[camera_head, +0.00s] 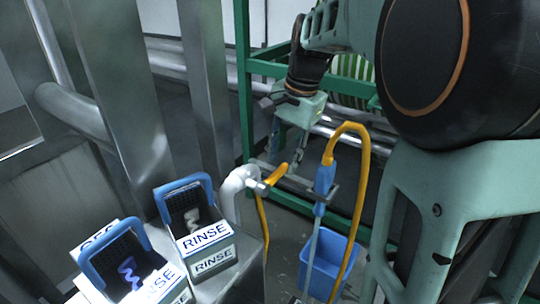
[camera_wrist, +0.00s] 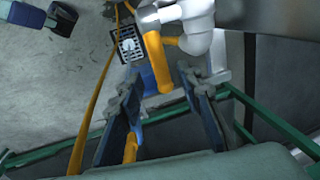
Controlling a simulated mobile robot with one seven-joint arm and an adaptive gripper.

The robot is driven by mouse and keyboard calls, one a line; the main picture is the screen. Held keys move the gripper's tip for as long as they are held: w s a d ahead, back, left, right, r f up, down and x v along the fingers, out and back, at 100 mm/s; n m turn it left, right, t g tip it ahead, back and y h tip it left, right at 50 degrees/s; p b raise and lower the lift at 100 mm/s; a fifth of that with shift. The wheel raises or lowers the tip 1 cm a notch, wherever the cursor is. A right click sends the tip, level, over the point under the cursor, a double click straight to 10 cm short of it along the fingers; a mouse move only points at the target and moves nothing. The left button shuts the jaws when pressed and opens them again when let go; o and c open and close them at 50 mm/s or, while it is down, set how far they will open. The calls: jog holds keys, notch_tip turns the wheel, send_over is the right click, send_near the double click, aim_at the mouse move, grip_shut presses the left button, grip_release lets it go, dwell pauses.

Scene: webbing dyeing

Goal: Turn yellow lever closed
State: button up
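The yellow lever (camera_head: 277,175) sits on the white pipe valve (camera_head: 240,182) and points up and to the right in the head view. In the wrist view the lever (camera_wrist: 154,62) extends down from the white pipe (camera_wrist: 190,18), its free end between the fingertips in the picture. My gripper (camera_head: 287,152) is just above and beside the lever. In the wrist view its two dark fingers (camera_wrist: 159,82) are spread wide with a gap on both sides of the lever. I cannot tell how far below the fingertips the lever lies.
A yellow hose (camera_head: 363,190) with a blue handle (camera_head: 324,178) hangs close to the right, above a blue bucket (camera_head: 326,268). Two blue-rimmed RINSE boxes (camera_head: 208,245) (camera_head: 128,270) stand at the lower left. A green frame (camera_head: 243,80) rises behind. A floor drain (camera_wrist: 129,45) shows below.

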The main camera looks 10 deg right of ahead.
aim_at(279, 170)
jog(key=shift+w+a+f, duration=0.15)
jog(key=shift+f, duration=0.65)
jog(key=shift+w+a+f, duration=0.1)
jog(key=shift+f, duration=0.7)
grip_shut()
